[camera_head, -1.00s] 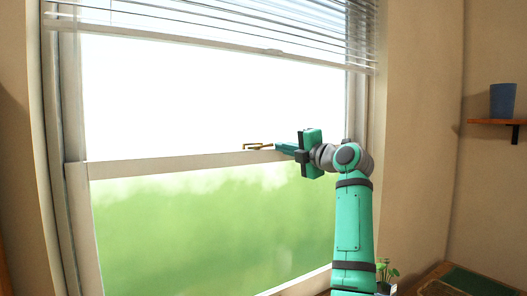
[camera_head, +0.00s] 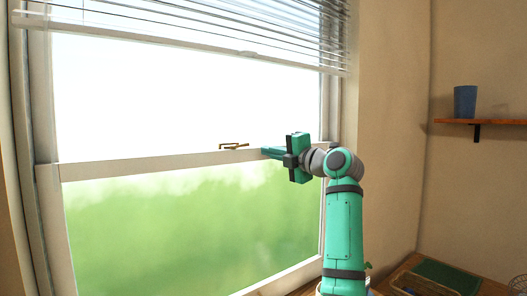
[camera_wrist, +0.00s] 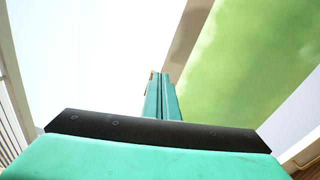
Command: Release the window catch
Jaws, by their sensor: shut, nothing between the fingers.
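The window catch (camera_head: 233,146) is a small brass-coloured piece on top of the window's white middle rail (camera_head: 130,167). My gripper (camera_head: 264,153) is shut and empty, just right of the catch at about rail height, with a small gap between them in the head view. In the wrist view my gripper's two teal fingers (camera_wrist: 161,78) lie side by side. A small sliver of the brass catch (camera_wrist: 152,75) shows at their tips there, and most of it is hidden behind the fingers. I cannot tell the catch's exact lever position.
A raised blind (camera_head: 200,30) hangs across the top of the window. A blue cup (camera_head: 465,101) stands on a wall shelf (camera_head: 490,122) at the right. A wooden surface with a green panel (camera_head: 448,276) is at the lower right. The glass left of the catch is unobstructed.

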